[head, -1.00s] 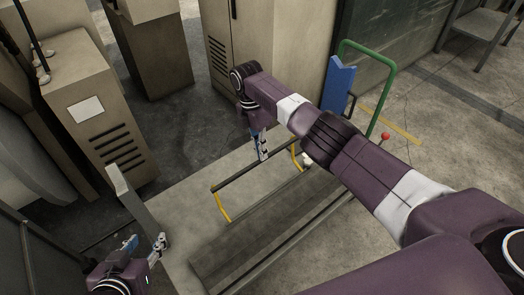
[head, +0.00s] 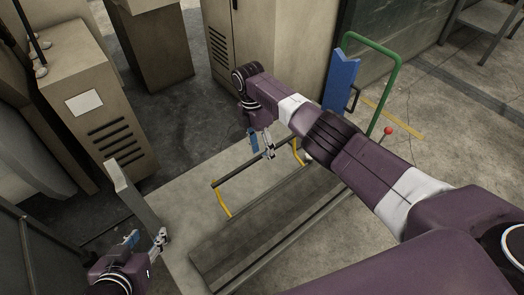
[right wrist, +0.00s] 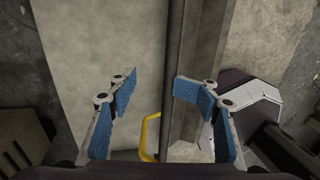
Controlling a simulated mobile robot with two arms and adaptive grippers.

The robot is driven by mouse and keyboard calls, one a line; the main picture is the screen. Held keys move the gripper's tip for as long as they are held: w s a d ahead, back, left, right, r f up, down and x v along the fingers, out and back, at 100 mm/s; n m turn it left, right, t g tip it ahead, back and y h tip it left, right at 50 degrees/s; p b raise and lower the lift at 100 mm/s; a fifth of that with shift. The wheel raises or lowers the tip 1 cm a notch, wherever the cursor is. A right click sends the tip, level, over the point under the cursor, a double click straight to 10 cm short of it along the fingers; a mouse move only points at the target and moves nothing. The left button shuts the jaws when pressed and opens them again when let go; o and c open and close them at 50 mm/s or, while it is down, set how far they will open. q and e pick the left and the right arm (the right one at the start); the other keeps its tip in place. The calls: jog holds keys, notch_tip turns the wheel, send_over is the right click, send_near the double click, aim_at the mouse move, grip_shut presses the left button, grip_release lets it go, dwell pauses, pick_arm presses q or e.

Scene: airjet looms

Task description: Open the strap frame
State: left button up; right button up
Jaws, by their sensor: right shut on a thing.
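The strap frame shows in the head view as a dark bar (head: 236,172) with yellow end arms (head: 222,203), low over a grey base. In the right wrist view the bar (right wrist: 175,50) runs upright between the blue-padded fingers (right wrist: 156,80), closer to the right one. A yellow arm (right wrist: 151,132) shows below. My left gripper (head: 158,241) is at the lower left in the head view, away from the frame; its opening is unclear.
A green tube rail (head: 392,62) and a blue panel (head: 341,82) stand beyond my right arm, near a red knob (head: 388,131). Beige cabinets (head: 85,130) stand at the left and back (head: 265,50). A grey upright plate (head: 130,193) rises near my left gripper.

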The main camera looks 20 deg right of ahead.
jog(key=v, duration=1.2)
jog(key=shift+f, duration=0.1)
